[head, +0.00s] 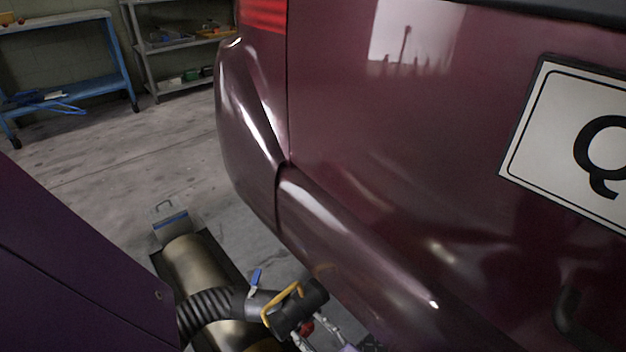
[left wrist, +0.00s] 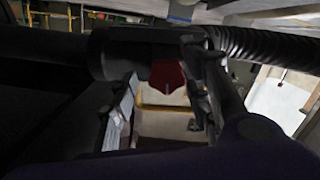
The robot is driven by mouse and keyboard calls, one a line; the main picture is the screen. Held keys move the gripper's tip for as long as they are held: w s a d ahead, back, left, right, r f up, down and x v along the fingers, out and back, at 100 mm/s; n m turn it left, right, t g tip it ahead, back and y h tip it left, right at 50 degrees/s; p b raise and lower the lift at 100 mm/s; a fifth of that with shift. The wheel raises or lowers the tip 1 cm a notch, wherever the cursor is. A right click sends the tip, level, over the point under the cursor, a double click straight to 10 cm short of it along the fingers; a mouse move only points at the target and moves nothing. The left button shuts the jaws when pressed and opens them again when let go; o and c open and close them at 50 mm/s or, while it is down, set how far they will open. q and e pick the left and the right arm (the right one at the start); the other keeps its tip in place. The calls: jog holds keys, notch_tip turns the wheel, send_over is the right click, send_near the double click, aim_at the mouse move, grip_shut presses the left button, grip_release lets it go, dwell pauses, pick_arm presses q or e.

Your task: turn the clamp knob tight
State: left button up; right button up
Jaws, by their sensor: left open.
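The red clamp knob (head: 306,326) sits under the black nozzle (head: 300,308) at the end of a ribbed hose, low beside the car's bumper. In the left wrist view the knob (left wrist: 167,77) is a dark red lobed piece below the nozzle body (left wrist: 130,52). My left gripper (head: 318,336) is partly cut off at the bottom of the head view. In the left wrist view its fingers (left wrist: 164,100) are open, one on each side of the knob, with a visible gap; contact cannot be made out. My right gripper is in neither view.
The dark red car (head: 390,150) fills the right side, its bumper close to the nozzle. A yellow handle (head: 284,300) and blue lever (head: 255,280) are by the nozzle. The ribbed hose (head: 205,308) passes above a metal roller (head: 198,262). Floor (head: 130,170) is clear behind.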

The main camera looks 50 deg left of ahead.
pick_arm(q)
jog(key=d+r, duration=0.1)
jog(key=d, duration=1)
jog(key=shift+s+d+r, duration=0.15)
jog(key=shift+s+r, duration=0.15)
jog(key=shift+r, duration=0.05)
